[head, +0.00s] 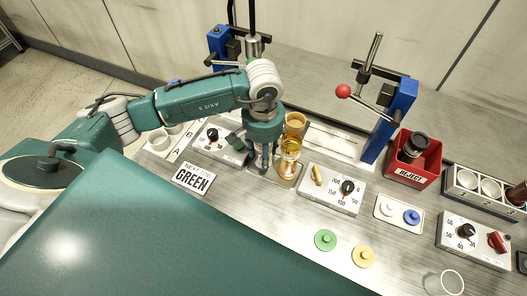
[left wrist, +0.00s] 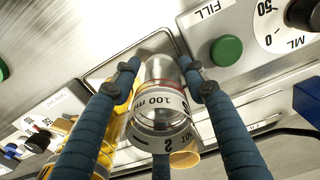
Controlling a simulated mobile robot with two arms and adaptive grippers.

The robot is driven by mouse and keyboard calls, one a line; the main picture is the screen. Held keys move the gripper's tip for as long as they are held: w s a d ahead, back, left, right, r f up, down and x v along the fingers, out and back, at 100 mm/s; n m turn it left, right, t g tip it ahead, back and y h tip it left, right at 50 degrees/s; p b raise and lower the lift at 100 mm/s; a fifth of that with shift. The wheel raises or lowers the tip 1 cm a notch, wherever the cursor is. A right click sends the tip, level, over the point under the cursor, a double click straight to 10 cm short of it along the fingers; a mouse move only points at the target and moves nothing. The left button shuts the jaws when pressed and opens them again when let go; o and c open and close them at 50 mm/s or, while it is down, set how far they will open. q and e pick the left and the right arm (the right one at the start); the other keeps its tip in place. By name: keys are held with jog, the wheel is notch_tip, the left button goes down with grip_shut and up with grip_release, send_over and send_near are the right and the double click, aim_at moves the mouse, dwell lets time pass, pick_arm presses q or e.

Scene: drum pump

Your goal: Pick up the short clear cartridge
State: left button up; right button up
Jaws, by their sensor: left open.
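In the left wrist view a short clear cartridge (left wrist: 160,97) marked 100 ml stands between the fingers of my left gripper (left wrist: 159,66). One finger is on each side of it, and the gripper is open. I cannot tell whether a fingertip touches it. In the head view my left gripper (head: 265,163) points down over the tray area and hides most of the clear cartridge. Amber cartridges (head: 290,146) stand just right of the gripper. Amber also shows beside the left finger (left wrist: 112,140) in the wrist view.
A dial box (head: 330,190) is right of the gripper, and another dial box (head: 222,140) is left. A blue press with a red-knobbed lever (head: 343,91) stands behind. A red reject bin (head: 412,165) is further right. Green (head: 325,240) and yellow (head: 363,256) discs lie in front.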

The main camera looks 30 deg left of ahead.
pick_arm(q)
jog(key=c, duration=0.8)
jog(key=shift+o, duration=0.2)
jog(key=shift+r, duration=0.1)
jog(key=shift+w+r, duration=0.1)
jog(key=shift+r, duration=0.45)
notch_tip(320, 180, up, 13)
jog(key=b, duration=0.3)
jog(key=shift+b, duration=0.4)
jog(key=s+d+r+m, duration=0.1)
jog(key=s+d+r, duration=0.2)
jog(key=s+r, duration=0.1)
